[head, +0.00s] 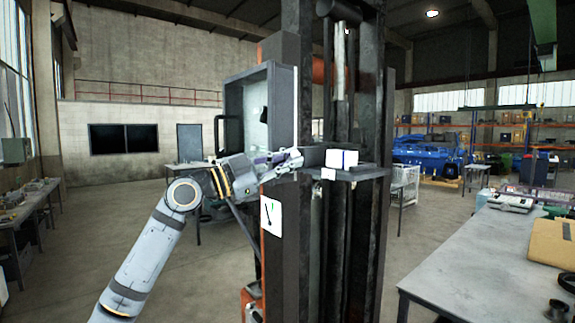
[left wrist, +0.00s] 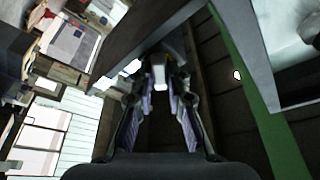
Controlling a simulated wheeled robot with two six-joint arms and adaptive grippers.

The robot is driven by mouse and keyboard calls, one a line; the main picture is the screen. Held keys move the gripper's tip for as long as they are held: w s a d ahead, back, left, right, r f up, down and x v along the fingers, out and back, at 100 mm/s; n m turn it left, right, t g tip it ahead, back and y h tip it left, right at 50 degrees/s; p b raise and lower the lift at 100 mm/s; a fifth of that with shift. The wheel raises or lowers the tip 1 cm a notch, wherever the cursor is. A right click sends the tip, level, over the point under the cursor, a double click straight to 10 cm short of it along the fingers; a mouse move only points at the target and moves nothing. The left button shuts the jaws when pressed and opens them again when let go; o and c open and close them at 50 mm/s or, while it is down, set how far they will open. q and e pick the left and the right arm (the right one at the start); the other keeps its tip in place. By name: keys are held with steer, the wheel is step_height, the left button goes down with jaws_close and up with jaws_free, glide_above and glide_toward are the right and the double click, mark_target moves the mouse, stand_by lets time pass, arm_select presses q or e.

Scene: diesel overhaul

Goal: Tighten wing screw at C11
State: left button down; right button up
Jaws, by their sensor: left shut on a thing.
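My left gripper (head: 292,160) reaches in from the left to the dark bracket (head: 365,171) on the tall machine column. It is shut at the bracket's left end. In the left wrist view, the two fingers (left wrist: 160,95) close around a small pale piece (left wrist: 160,72), which looks like the wing screw. The fingers hide much of it, and I cannot tell how far in it sits. Two white blocks (head: 342,158) sit on the bracket, to the right of my gripper. No C11 mark is readable. My right gripper is not in view.
The tall dark column (head: 350,250) stands close in front. A grey open cabinet door (head: 247,110) is behind my left arm. A grey workbench (head: 480,245) with a cardboard-coloured box (head: 551,243) is at the right.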

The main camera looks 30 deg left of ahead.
arm_select(q)
steer(key=shift+m+g, duration=0.4)
steer(key=shift+m, duration=0.5)
steer(key=shift+r+m+g, duration=0.1)
steer(key=shift+m+g, duration=0.2)
steer(key=shift+m, duration=0.4)
steer(key=shift+r+m+g+h+p, duration=0.1)
steer(key=shift+m+g+h+p, duration=0.2)
steer(key=shift+m, duration=0.6)
steer(key=shift+m+g, duration=0.3)
steer(key=shift+m, duration=0.9)
